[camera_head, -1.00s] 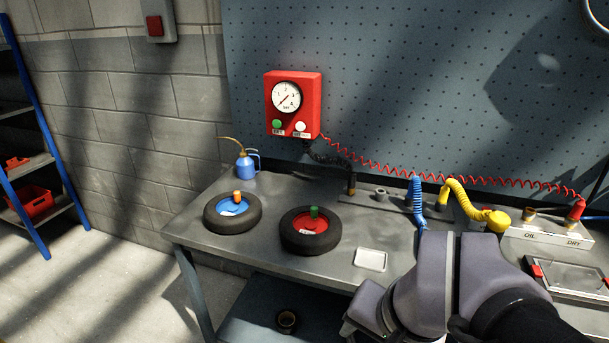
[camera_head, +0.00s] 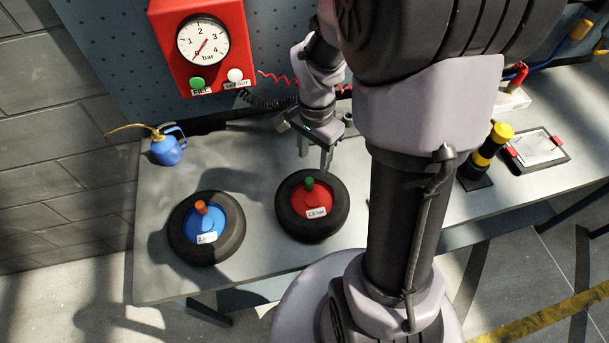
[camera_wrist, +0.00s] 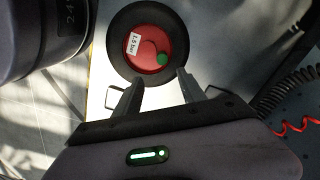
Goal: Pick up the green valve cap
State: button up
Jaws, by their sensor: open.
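The green valve cap (camera_head: 309,183) stands up from the red hub (camera_head: 318,201) of the right-hand tyre (camera_head: 290,220), which lies flat on the bench and carries a white label reading 1.5 bar. In the wrist view the green cap (camera_wrist: 162,59) is a round dot right of the hub's middle. My gripper (camera_head: 315,165) is open and empty, above the bench at the tyre's far edge. In the wrist view my two fingers (camera_wrist: 155,88) are spread just below the tyre, with the cap beyond their tips.
Left of it lies a tyre with a blue hub (camera_head: 212,218) and an orange cap (camera_head: 201,207). A blue oil can (camera_head: 167,150) stands at the back left. A red gauge box (camera_head: 204,50) hangs behind. A black and yellow tool (camera_head: 485,158) and a clipboard (camera_head: 537,148) are right.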

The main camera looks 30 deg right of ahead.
jog(key=b, duration=0.1)
send_over(309, 179)
jog(key=f, duration=0.5)
jog(key=shift+s+d+f, duration=0.1)
jog(key=shift+s+d, duration=0.1)
jog(key=shift+d, duration=0.2)
jog(key=f, duration=0.1)
jog(key=f+b, duration=0.1)
jog(key=f, duration=0.1)
jog(key=f+b, duration=0.1)
jog(key=f, duration=0.1)
jog(key=shift+w+a+f, duration=0.1)
jog(key=shift+w+a, duration=0.05)
jog(key=shift+a, duration=0.25)
grip_shut()
jog(key=shift+r, duration=0.2)
